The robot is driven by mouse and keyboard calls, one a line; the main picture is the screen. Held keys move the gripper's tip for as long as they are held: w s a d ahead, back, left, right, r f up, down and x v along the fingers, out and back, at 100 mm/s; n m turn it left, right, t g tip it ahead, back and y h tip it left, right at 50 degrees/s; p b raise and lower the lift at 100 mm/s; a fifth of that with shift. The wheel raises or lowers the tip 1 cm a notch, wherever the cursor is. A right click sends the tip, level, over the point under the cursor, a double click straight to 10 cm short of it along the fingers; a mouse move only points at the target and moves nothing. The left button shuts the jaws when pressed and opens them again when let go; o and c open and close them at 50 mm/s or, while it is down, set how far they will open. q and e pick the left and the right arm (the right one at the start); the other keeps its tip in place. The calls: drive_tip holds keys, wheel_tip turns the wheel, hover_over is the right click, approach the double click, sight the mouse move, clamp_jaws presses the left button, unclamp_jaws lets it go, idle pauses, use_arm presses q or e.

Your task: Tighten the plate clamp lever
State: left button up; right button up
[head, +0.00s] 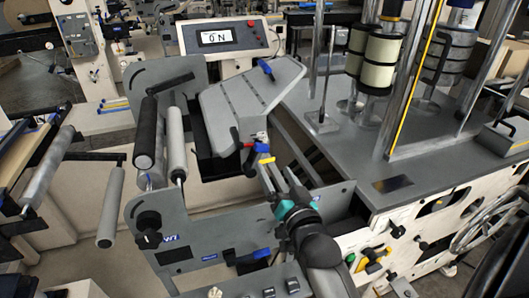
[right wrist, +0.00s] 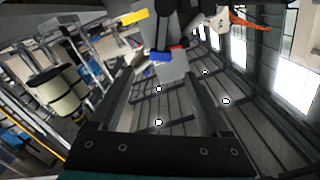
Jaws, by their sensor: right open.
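An angled grey plate (head: 250,98) stands on the machine frame. Another blue lever (head: 265,66) is at the plate's top. I cannot tell which is the plate clamp lever. My right gripper (head: 277,172) is open and empty, just below and apart from the red and blue parts. In the right wrist view, the blue part (right wrist: 160,56) and yellow tab (right wrist: 133,17) lie beyond the fingers. My left gripper is out of view.
Dark and grey rollers (head: 146,132) stand left of the plate. A display box (head: 222,37) is behind it. A flat grey deck (head: 350,150) lies to the right.

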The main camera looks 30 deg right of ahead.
sight(263, 150)
drive_tip(key=x, duration=0.8)
drive_tip(key=shift+w+d, duration=0.1)
drive_tip(key=shift+w, duration=0.1)
clamp_jaws()
idle(0.5)
idle(0.8)
